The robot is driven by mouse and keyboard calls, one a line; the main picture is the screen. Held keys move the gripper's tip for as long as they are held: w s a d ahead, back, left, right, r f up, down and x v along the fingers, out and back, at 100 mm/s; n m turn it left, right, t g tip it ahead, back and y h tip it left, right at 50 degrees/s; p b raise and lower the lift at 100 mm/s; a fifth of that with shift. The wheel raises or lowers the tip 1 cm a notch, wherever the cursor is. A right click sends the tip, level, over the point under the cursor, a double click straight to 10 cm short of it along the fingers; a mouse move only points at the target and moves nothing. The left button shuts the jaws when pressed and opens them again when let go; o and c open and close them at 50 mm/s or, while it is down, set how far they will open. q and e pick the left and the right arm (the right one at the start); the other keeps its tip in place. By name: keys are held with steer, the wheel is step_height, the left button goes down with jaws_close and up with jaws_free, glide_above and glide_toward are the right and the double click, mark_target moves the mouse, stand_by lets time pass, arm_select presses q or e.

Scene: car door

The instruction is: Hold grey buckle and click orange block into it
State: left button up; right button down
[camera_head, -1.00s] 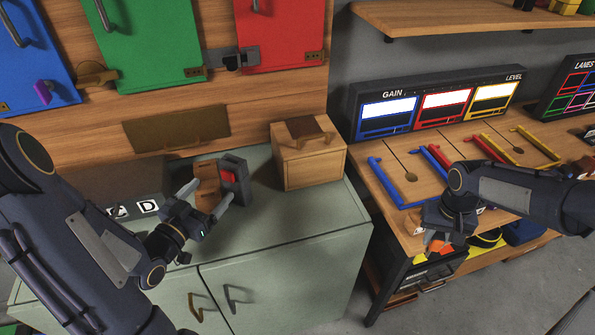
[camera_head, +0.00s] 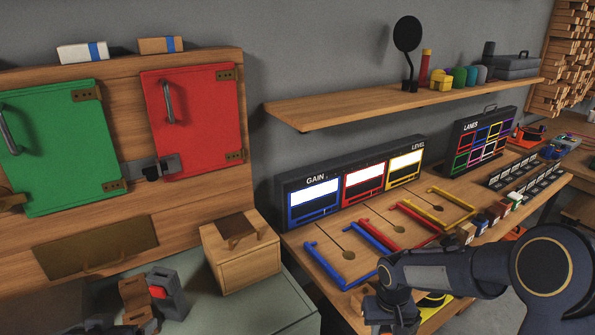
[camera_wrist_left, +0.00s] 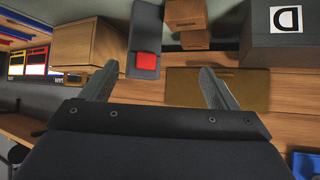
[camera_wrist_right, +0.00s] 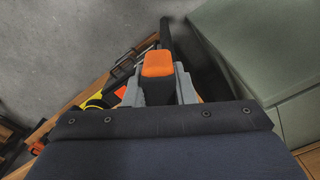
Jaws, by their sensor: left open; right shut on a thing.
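The grey buckle (camera_head: 168,292) is an upright dark grey block with a red button, standing on the green cabinet top at the lower left. It also shows in the left wrist view (camera_wrist_left: 146,42), ahead of the fingers. My right gripper (camera_wrist_right: 158,85) is shut on the orange block (camera_wrist_right: 158,64), which has a black lower part. In the head view the block is not visible.
A brown slotted block (camera_head: 136,297) stands left of the buckle. A wooden box (camera_head: 241,255) stands behind it to the right. A workbench (camera_head: 300,240) with coloured handles and a GAIN panel (camera_head: 345,187) is at the right.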

arm_select(q)
steer(key=s+d+r+g+h, duration=0.2)
steer(key=s+d+g+h, duration=0.2)
steer(key=s+d, duration=0.8)
steer(key=shift+s+r+g+h, duration=0.2)
steer(key=shift+s+g+h, duration=0.25)
steer(key=shift+s, duration=0.25)
arm_select(e)
steer(key=shift+s+f, duration=0.9)
arm_select(q)
steer(key=shift+d, duration=0.1)
